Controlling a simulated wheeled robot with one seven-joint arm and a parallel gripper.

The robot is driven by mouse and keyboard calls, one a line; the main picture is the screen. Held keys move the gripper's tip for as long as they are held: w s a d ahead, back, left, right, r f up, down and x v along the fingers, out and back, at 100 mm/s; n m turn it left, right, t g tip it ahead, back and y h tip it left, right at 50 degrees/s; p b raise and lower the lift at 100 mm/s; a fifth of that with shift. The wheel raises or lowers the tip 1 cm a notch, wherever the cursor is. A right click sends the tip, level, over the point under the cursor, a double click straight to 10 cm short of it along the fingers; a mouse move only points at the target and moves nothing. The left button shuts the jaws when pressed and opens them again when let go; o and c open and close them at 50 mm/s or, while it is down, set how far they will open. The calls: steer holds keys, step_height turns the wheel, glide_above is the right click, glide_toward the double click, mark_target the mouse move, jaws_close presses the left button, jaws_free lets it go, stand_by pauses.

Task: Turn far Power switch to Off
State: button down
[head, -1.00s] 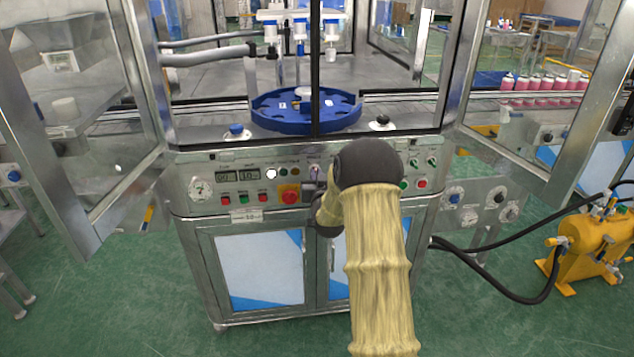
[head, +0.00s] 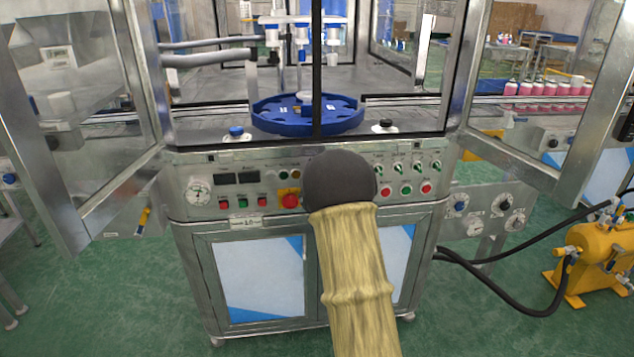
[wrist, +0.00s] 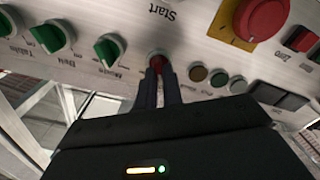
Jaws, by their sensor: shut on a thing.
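In the wrist view, my gripper (wrist: 159,82) is shut on a small red switch knob (wrist: 157,60) on the metal control panel. The fingers cover part of the knob, so its exact angle and its label are hard to read. It sits between the green knobs and a row of small round lamps, near the word Start. I take it for the Power switch. In the head view, my arm hides the gripper and this switch. The panel's displays (head: 237,178) are dark.
A red emergency button on yellow (wrist: 262,18) is close to the gripper, and green selector knobs (wrist: 108,50) sit on its other side. Glass doors (head: 95,120) stand open at both sides. A blue turntable (head: 300,113) is above the panel. A yellow pump (head: 590,260) stands at right.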

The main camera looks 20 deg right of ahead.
steer(key=shift+f, duration=0.1)
steer(key=c, duration=1.5)
jaws_free()
steer(key=shift+c, duration=0.2)
steer(key=shift+s, duration=0.1)
steer(key=v, duration=1.7)
steer(key=shift+s+a, duration=0.1)
steer(key=shift+a, duration=0.05)
